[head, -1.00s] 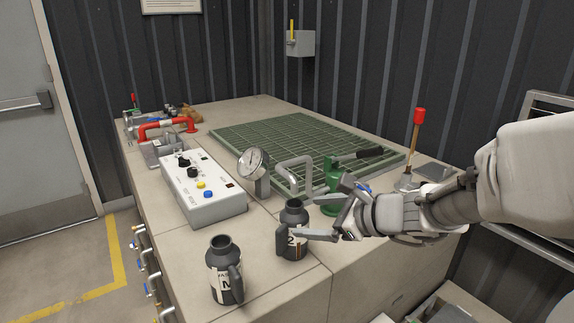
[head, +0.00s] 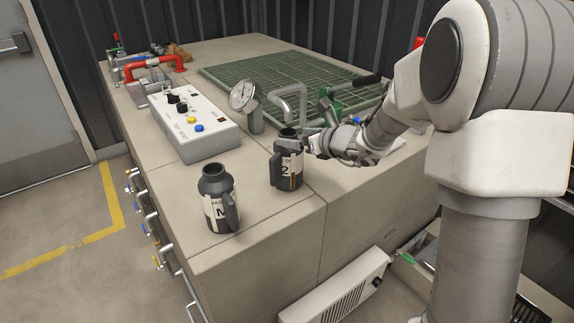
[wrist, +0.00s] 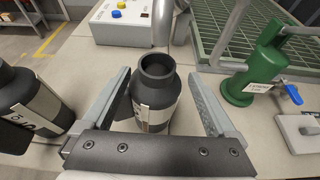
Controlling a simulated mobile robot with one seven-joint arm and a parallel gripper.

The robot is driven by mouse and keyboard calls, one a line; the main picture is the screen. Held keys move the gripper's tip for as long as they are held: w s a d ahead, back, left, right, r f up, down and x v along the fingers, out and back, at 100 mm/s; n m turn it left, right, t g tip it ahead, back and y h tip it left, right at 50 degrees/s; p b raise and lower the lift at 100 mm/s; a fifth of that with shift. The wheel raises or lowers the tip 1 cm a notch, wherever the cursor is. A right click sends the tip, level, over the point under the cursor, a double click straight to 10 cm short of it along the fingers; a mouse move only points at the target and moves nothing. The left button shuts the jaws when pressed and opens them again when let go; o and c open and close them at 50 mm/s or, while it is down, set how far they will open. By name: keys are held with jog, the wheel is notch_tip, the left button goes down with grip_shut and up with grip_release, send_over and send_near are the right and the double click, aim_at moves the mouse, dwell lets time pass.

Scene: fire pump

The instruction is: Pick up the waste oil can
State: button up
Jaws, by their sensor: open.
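Two dark grey cans with handles stand upright on the beige bench. One (head: 286,178) has a pale label marked "2"; it also shows in the wrist view (wrist: 158,100). The other (head: 217,192) stands to its left with a label showing "N"; it shows at the left of the wrist view (wrist: 28,105). I cannot read which is the waste oil can. My gripper (head: 301,148) is open, its fingers on either side of the "2" can in the wrist view (wrist: 161,78). I cannot tell whether they touch it. The can's lower part is hidden by my gripper there.
A green hand pump (wrist: 258,68) with a blue lever stands right of the gripper. A gauge (head: 244,96), a bent grey pipe (head: 291,92) and a white control box (head: 192,122) stand behind the cans. Bare bench top (head: 170,200) lies in front and left.

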jog(key=x, duration=0.6)
jog(key=shift+w+a+f+b, duration=0.1)
jog(key=shift+a+b, duration=0.3)
jog(key=shift+a, duration=0.05)
jog(key=shift+d, duration=0.1)
grip_shut()
